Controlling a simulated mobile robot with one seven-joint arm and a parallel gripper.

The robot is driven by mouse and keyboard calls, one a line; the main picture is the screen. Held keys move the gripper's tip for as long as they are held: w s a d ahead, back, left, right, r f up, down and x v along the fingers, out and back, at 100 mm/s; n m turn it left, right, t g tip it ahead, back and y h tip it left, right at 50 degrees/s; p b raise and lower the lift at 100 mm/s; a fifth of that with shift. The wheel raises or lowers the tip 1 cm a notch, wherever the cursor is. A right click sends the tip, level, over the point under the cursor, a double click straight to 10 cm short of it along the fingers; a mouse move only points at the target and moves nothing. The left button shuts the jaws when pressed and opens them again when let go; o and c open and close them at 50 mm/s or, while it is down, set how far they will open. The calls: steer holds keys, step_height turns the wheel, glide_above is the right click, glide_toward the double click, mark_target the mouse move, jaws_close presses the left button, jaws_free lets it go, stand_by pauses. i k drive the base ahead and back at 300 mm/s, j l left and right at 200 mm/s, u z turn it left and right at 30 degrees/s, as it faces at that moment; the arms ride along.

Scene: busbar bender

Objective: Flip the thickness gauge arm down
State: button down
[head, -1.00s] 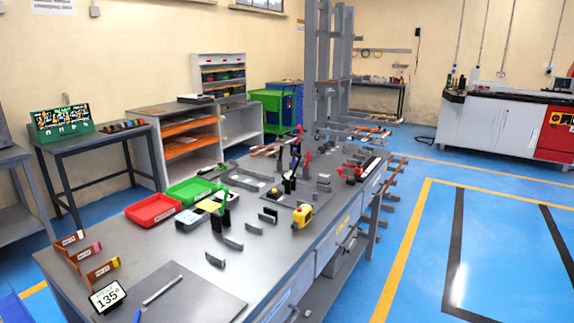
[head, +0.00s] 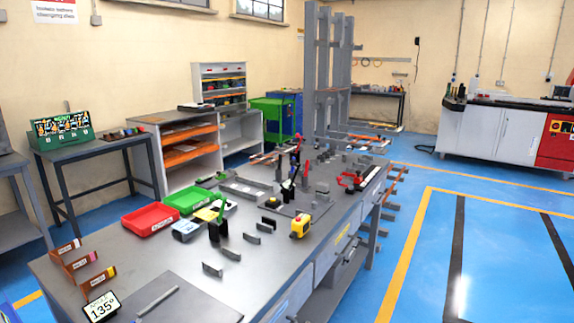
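My gripper is not in view. On the grey workbench (head: 105,262), a small dark device with a raised green piece (head: 222,212) stands near the middle. Behind it, upright black and red lever-like parts (head: 291,184) stand on a flat dark plate. A red device (head: 352,181) with a pale strip lies at the bench's far right. At this size I cannot tell which of these carries the thickness gauge arm, or exactly how that arm is angled.
Red (head: 150,219) and green (head: 188,200) bins sit on the bench's left side. A yellow device (head: 300,226) and several grey bent bars lie mid-bench. A "135°" sign (head: 101,307) stands at the front. Blue floor (head: 490,260) to the right is open.

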mark_target(292, 163)
steer(key=i+l, duration=0.25)
steer(key=l, duration=0.15)
steer(key=i+l+u, duration=0.1)
steer(key=i+l, duration=0.15)
steer(key=l, duration=0.15)
steer(key=i+l, duration=0.25)
steer(key=l, duration=0.15)
steer(key=i+l+u, duration=0.15)
steer(key=l, duration=0.25)
steer(key=i, duration=0.1)
